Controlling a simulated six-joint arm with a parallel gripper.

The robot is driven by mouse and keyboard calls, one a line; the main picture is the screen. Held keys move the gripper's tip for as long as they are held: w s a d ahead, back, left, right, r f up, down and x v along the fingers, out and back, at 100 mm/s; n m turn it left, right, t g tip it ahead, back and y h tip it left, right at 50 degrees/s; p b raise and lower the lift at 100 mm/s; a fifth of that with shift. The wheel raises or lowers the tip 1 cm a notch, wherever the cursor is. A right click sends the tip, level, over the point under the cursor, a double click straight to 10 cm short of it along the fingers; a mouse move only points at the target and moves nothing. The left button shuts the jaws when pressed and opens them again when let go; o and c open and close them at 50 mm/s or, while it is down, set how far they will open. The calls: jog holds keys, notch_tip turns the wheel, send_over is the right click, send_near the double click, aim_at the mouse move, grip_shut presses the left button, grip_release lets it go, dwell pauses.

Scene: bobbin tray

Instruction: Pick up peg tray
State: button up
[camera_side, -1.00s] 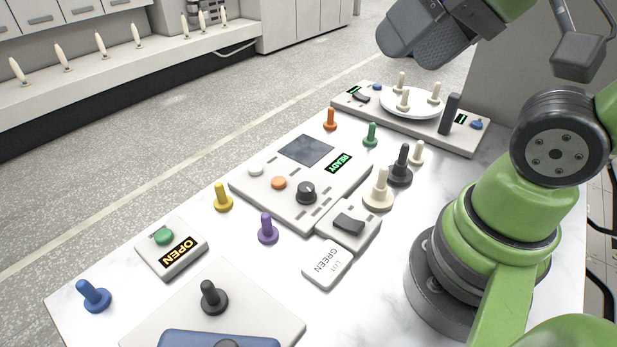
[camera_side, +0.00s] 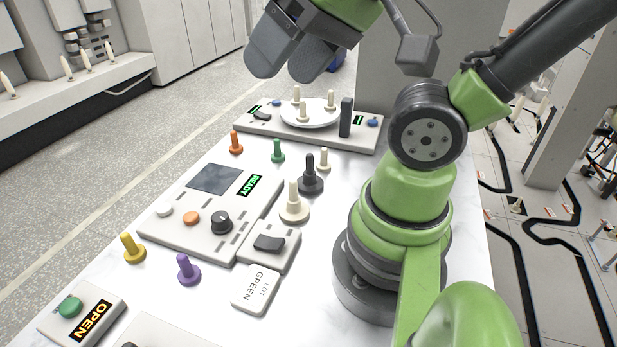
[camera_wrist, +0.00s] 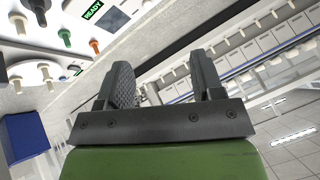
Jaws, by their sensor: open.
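The likely peg tray is a round white plate (camera_side: 318,122) with a few cream pegs standing on it. It rests on a long grey console (camera_side: 355,138) at the far end of the table. My gripper (camera_side: 286,62) hangs in the air above and slightly left of the plate in the side view, fingers apart and empty. Its two fingers also show in the wrist view (camera_wrist: 164,82), with nothing between them but the distant room.
A dark upright block (camera_side: 346,117) stands on the console right of the plate. Nearer are orange (camera_side: 236,143), green (camera_side: 278,151) and dark (camera_side: 310,178) pegs, and a panel reading READY (camera_side: 249,185). A card reading GREEN (camera_side: 256,290) lies nearer still.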

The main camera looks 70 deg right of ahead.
jog(key=shift+c, duration=0.2)
dwell(0.3)
jog(key=n+g+h, duration=0.2)
jog(key=n+g, duration=0.1)
jog(key=g, duration=0.4)
send_over(310, 172)
jog(key=f, duration=1.2)
jog(key=d+f, duration=0.1)
jog(key=f, duration=0.5)
jog(key=shift+w+f, duration=0.1)
jog(key=shift+w, duration=0.2)
notch_tip(310, 172, down, 4)
jog(key=shift+s+f, duration=0.1)
jog(key=shift+f, duration=0.1)
jog(key=shift+a+f, duration=0.1)
jog(key=shift+f, duration=2.8)
jog(key=c, duration=1)
